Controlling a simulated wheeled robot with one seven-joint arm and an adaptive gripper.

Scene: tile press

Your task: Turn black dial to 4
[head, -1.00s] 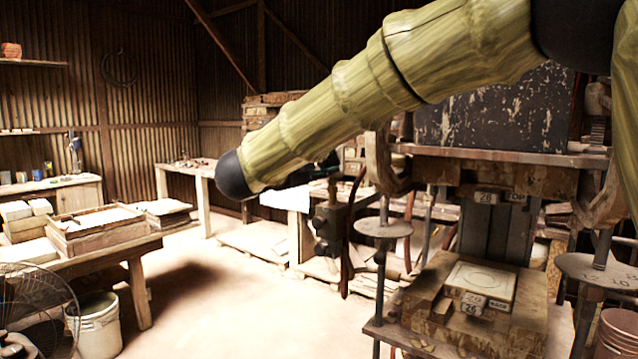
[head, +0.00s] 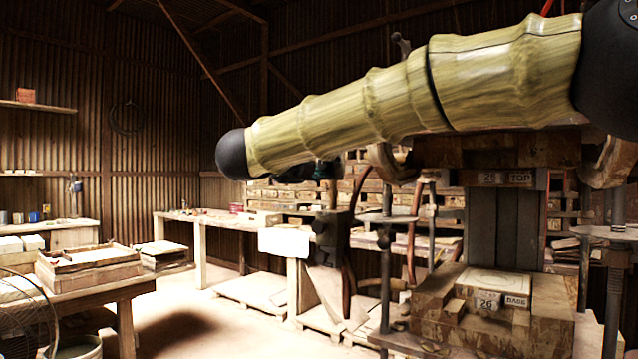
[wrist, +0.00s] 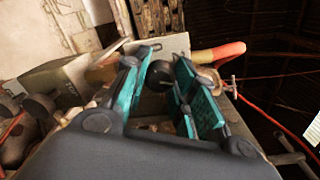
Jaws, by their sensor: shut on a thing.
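The black dial (wrist: 159,76) is a dark round knob between my gripper's teal fingers (wrist: 165,62) in the wrist view. One finger is on each side of it, and my gripper is shut on it. No numbers or pointer on the dial can be read. The arm and gripper hide the dial there.
The tile press (head: 500,200) stands at the right, with a labelled mould block (head: 490,305) on its bed. A long bench (head: 205,222) stands behind. A table with a wooden tray (head: 90,262) is at left. Open floor (head: 200,315) lies between.

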